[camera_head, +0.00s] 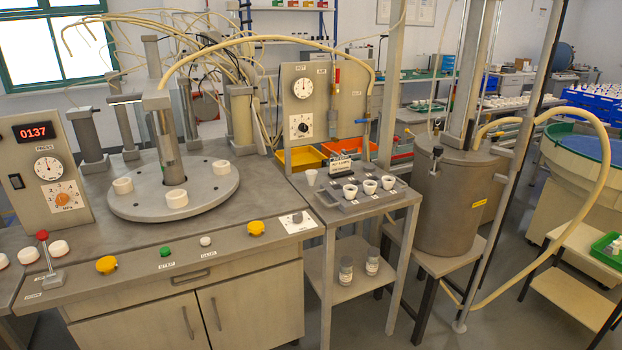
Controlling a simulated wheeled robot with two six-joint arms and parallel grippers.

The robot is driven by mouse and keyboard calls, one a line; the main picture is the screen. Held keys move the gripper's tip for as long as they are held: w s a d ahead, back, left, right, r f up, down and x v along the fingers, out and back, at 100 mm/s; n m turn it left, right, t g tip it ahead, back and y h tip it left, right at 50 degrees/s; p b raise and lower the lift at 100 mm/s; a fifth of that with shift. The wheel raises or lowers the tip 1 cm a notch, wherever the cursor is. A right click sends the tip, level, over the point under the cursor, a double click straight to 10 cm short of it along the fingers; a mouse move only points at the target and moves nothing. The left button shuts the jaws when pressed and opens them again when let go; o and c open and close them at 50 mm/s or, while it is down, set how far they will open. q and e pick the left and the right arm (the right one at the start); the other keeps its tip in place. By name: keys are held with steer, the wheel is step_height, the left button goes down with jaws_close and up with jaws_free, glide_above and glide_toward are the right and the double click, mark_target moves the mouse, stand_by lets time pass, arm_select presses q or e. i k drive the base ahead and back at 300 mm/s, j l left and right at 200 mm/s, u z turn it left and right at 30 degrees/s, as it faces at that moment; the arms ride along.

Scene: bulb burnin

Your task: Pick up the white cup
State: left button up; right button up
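Several white cups are in view on the small side table right of the machine. One white cup (311,177) stands by itself at the back left of the grey rack (347,208). Three more white cups, a left one (350,192), a middle one (370,187) and a right one (388,183), sit in a row in the rack, with dark insides showing. I cannot tell which one the task means. Neither of my grippers is in view.
A round grey turntable (130,203) with white ring-shaped pieces stands left of the side table (404,196). A gauge panel (294,84) rises behind the cups. A metal tank (452,214) stands close on the right. Two jars (345,271) (372,262) sit on the lower shelf.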

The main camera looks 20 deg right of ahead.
mark_target(311, 178)
steer(key=i+l, duration=0.15)
steer(key=l, duration=0.25)
steer(key=i+l+z, duration=0.1)
steer(key=l, duration=0.35)
steer(key=i+l, duration=0.2)
steer(key=l, duration=0.2)
steer(key=i+l+z, duration=0.1)
steer(key=l, duration=0.35)
steer(key=i+l+z, duration=0.1)
steer(key=l, duration=0.3)
steer(key=i, duration=0.1)
